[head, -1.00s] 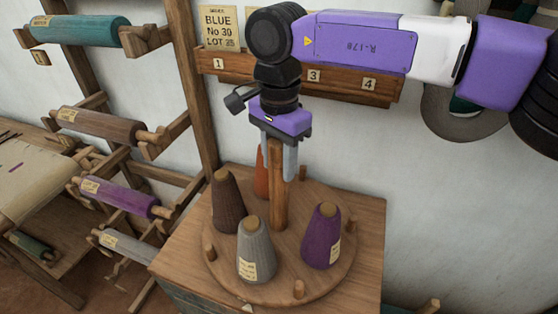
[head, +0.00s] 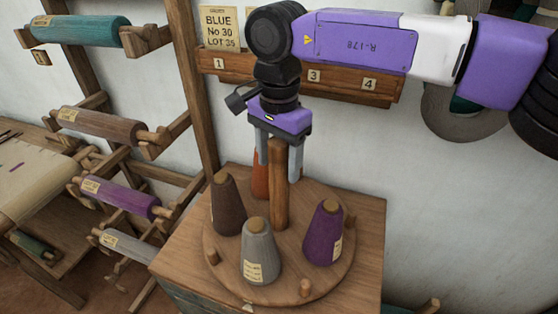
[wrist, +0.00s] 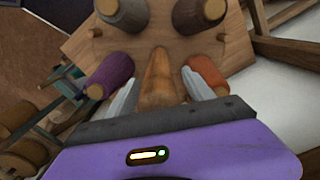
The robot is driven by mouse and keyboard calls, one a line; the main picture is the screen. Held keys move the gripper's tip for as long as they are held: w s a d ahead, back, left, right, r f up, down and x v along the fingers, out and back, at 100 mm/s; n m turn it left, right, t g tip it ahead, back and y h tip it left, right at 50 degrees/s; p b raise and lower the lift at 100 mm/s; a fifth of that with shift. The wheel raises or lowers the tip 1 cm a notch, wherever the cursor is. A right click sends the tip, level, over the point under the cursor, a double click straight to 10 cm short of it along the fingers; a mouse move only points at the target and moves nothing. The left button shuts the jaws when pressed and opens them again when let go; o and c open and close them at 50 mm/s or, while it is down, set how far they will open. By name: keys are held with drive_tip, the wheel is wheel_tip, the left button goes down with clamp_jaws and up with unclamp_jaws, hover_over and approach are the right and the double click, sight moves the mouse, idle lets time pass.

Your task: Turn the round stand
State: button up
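The round stand (head: 295,285) is a wooden disc on a wooden box, with an upright centre post (head: 280,190). It carries a dark brown cone (head: 228,208), a grey cone (head: 259,252), a purple cone (head: 324,236) and an orange cone (head: 260,182), partly hidden behind the post and a finger. Short pegs (head: 306,288) stand near its rim. My gripper (head: 279,160) points down over the stand, its fingers either side of the post's upper part. In the wrist view the post (wrist: 158,80) shows between the fingers, with gaps at both sides, so they look open.
A wooden box (head: 365,225) bears the stand. A rack with wound rollers (head: 118,195) stands at left. A wall shelf (head: 325,80) with numbered slots and a card reading BLUE No 30 LOT 35 (head: 219,28) is behind my gripper.

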sight(278, 141)
drive_tip(key=shift+r+b, duration=0.75)
drive_tip(key=shift+r, duration=3.05)
